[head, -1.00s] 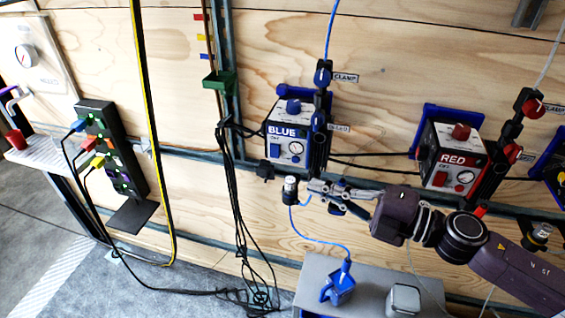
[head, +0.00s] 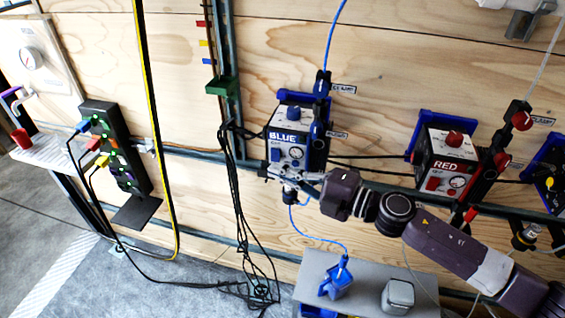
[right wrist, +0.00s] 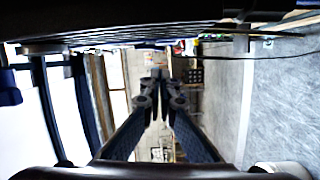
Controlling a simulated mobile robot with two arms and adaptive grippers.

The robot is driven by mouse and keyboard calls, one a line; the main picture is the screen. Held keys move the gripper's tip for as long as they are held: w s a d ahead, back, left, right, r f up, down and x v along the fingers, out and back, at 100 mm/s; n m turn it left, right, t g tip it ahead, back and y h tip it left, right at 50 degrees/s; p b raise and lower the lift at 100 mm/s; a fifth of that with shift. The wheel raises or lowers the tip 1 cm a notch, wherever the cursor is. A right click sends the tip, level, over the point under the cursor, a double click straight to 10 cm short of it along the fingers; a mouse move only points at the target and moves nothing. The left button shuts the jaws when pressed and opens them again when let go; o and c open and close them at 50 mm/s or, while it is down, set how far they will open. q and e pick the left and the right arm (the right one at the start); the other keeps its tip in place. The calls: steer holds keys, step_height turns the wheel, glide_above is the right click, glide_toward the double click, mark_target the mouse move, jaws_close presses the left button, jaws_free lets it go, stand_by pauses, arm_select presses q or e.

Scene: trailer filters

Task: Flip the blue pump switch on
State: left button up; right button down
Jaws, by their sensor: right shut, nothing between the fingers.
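The blue pump (head: 281,146) is a white and dark box labelled BLUE, with a blue knob on top and a round gauge on its front, mounted on the wooden wall in the head view. I cannot make out its switch; the lower left of the box is partly behind my gripper. My right gripper (head: 270,173) is at the lower left edge of the blue pump, its fingers pointing left. I cannot tell whether it touches the box. In the right wrist view the fingers (right wrist: 158,76) are together and empty. My left gripper is not in view.
The red pump (head: 446,160) hangs to the right. A blue clamp (head: 318,130) and a hose run beside the blue pump. Black cables (head: 240,200) hang at its left. A grey bench (head: 368,283) with a blue filter part stands below. A power strip (head: 115,150) is farther left.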

steer(key=shift+w+d+f, duration=0.1)
steer(key=shift+w+d, duration=0.1)
steer(key=shift+w, duration=0.3)
steer(key=shift+w+d, duration=0.15)
steer(key=shift+w, duration=0.3)
steer(key=shift+w+d+f+n+b, duration=0.15)
steer(key=shift+w+n+b, duration=0.2)
steer(key=shift+b, duration=0.2)
steer(key=shift+s, duration=0.1)
